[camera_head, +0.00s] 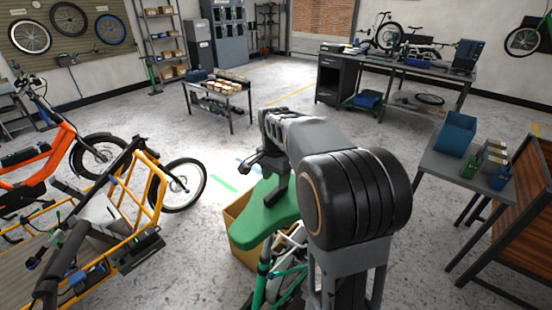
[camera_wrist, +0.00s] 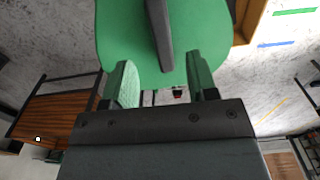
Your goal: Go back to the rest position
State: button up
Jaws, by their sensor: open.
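My gripper (camera_wrist: 161,78) shows in the wrist view with its two green-tipped fingers well apart. No object is seen between the fingertips. A broad green rounded panel (camera_wrist: 120,30) lies beyond them, with a dark bar in front of it. In the head view, my arm bends over from the right. Its wrist end is above and beside the same green panel (camera_head: 255,222). The fingertips are hard to make out in the head view, and I cannot tell whether they touch the panel.
A cardboard box (camera_head: 237,240) stands beside the green panel. An orange-yellow cargo bike (camera_head: 152,187) is at left. A grey table (camera_head: 452,174) with a blue bin (camera_head: 456,135) is at right. A low table (camera_head: 219,96) and workbench (camera_head: 408,67) stand behind. Open floor lies between.

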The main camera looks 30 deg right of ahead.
notch_tip(320, 180, up, 8)
dwell(0.4)
jog(key=f+n, duration=0.2)
jog(key=n, duration=0.1)
jog(key=f+n, duration=0.1)
jog(key=f, duration=0.1)
jog(key=shift+s+a+n+t, duration=0.3)
jog(key=shift+a+t, duration=0.05)
jog(key=shift+t, duration=0.05)
jog(key=s+a+f+n+t, duration=0.1)
jog(key=s+a+f+n, duration=0.1)
jog(key=s+a+n, duration=0.2)
jog(key=s+a+f+n+t, duration=0.2)
jog(key=s+a+f+n, duration=0.1)
jog(key=s, duration=0.8)
jog(key=shift+s+a+n, duration=0.15)
jog(key=shift+a+n, duration=0.6)
jog(key=shift+n, duration=0.15)
jog(key=shift+f, duration=0.1)
